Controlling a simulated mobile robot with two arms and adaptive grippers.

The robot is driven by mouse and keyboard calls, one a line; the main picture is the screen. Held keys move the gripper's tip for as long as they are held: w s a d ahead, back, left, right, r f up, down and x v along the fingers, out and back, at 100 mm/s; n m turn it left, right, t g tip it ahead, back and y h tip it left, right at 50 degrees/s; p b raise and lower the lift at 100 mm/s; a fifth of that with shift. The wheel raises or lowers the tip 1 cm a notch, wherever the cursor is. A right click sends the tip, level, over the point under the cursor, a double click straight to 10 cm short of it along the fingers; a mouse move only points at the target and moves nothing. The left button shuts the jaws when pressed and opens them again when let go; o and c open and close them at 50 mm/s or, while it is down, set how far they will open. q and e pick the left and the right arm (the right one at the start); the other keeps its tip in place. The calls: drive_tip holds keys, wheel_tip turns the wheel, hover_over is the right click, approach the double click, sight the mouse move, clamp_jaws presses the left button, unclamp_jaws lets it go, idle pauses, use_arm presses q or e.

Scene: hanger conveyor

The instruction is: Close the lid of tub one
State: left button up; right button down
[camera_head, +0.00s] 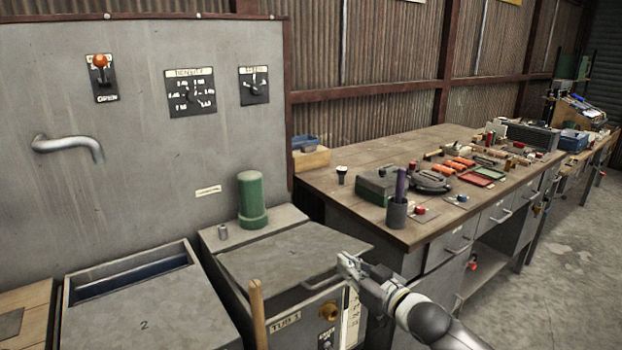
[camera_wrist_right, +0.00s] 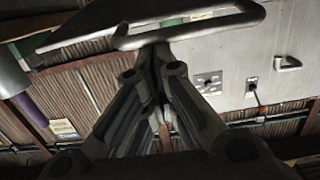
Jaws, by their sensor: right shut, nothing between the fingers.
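Tub one (camera_head: 287,322), marked "TUB 1", stands at the lower middle of the head view. Its flat grey lid (camera_head: 280,258) lies over its top, with a bar handle (camera_head: 319,284) along the front edge. I cannot tell whether a small gap remains under the lid. My right gripper (camera_head: 346,266) is shut and empty, at the right end of the handle. In the right wrist view the closed fingertips (camera_wrist_right: 158,58) are close to a pale looped bar (camera_wrist_right: 190,32), apparently the handle; contact is unclear. My left gripper is not in view.
A green cylinder (camera_head: 251,200) stands behind the lid. Tub two (camera_head: 145,318) is at left, with a dark opening at its back. A wooden handle (camera_head: 257,312) rises in front of tub one. A cluttered workbench (camera_head: 341,186) stands at right, and concrete floor (camera_head: 560,280) is clear.

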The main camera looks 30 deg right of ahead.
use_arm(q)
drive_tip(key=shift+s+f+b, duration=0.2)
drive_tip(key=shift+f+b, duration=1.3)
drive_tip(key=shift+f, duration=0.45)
use_arm(e)
wheel_tip(320, 180, down, 10)
drive_tip(key=s, duration=0.1)
drive_tip(key=shift+s+r, duration=0.25)
drive_tip(key=shift+s, duration=0.05)
drive_tip(key=shift+f, duration=0.1)
wheel_tip(320, 180, up, 6)
drive_tip(key=w+p, duration=0.1)
drive_tip(key=p, duration=0.4)
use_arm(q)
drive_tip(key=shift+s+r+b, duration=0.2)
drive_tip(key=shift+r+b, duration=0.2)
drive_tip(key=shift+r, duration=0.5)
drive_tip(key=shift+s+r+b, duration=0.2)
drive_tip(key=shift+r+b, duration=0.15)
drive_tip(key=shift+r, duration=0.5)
use_arm(e)
drive_tip(key=s+f, duration=0.1)
drive_tip(key=s, duration=0.8)
drive_tip(key=shift+s+d+f, duration=0.3)
drive_tip(key=shift+s+d, duration=0.1)
drive_tip(key=shift+d, duration=0.05)
